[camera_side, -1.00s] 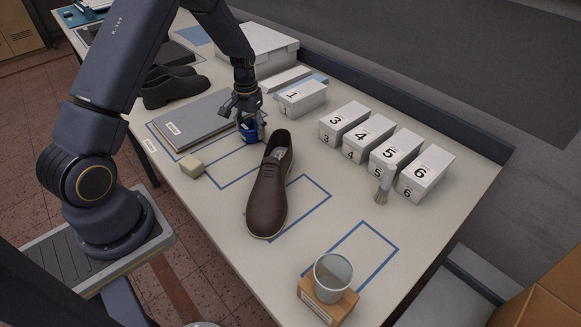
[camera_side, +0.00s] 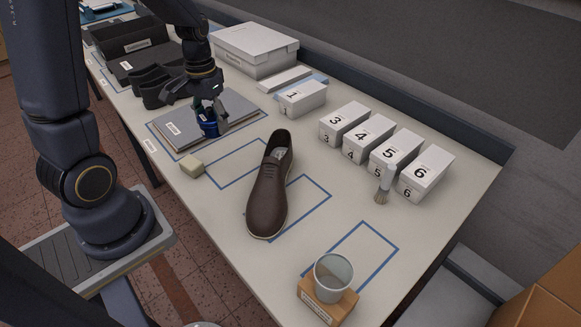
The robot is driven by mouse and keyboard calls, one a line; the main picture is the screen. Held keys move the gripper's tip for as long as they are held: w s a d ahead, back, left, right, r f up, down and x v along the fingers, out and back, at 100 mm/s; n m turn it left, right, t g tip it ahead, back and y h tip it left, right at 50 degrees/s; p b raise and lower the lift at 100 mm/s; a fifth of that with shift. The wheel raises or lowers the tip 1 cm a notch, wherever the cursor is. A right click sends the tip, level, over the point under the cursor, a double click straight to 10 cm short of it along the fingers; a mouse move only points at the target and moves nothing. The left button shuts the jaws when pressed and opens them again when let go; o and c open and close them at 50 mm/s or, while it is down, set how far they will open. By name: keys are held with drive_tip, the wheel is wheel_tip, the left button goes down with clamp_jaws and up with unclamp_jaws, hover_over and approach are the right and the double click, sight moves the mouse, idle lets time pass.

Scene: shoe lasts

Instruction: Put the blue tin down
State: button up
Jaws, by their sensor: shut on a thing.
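The blue tin (camera_side: 208,127) is small and dark blue, with a pale patch on its side. My gripper (camera_side: 210,118) is shut on it from above. The tin is over the grey flat board or folder (camera_side: 235,105), near its middle. I cannot tell whether the tin's base touches the board or hangs just above it. The fingers hide part of the tin.
A brown shoe (camera_side: 270,190) stands mid-table, right of a beige block (camera_side: 192,167). White numbered boxes (camera_side: 343,124) line the back, with a brush (camera_side: 383,184) beside them. Blue-outlined table areas (camera_side: 238,165) are partly clear.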

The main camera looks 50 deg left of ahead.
drive_tip(key=shift+w+d+r+m, duration=0.15)
drive_tip(key=shift+w+m, duration=0.1)
drive_tip(key=shift+m, duration=0.15)
drive_tip(key=w+d+m, duration=0.1)
drive_tip(key=d+m, duration=0.2)
drive_tip(key=d, duration=0.2)
drive_tip(key=w+d+m, duration=0.2)
drive_tip(key=d+m, duration=0.1)
drive_tip(key=d, duration=0.3)
drive_tip(key=w+d+m, duration=0.2)
drive_tip(key=d+m, duration=0.1)
drive_tip(key=d, duration=0.3)
drive_tip(key=shift+w+r+m, duration=0.1)
drive_tip(key=shift+r+m, duration=0.15)
drive_tip(key=shift+m, duration=0.05)
drive_tip(key=s+d+m, duration=0.2)
drive_tip(key=d+m, duration=0.1)
drive_tip(key=d, duration=0.5)
drive_tip(key=s+d+m, duration=0.3)
drive_tip(key=d, duration=0.5)
hover_over(368, 234)
wheel_tip(368, 234, down, 10)
drive_tip(key=shift+s+r, duration=0.1)
drive_tip(key=shift+w+f, duration=0.2)
drive_tip(key=shift+f, duration=1.5)
drive_tip(key=shift+f, duration=0.1)
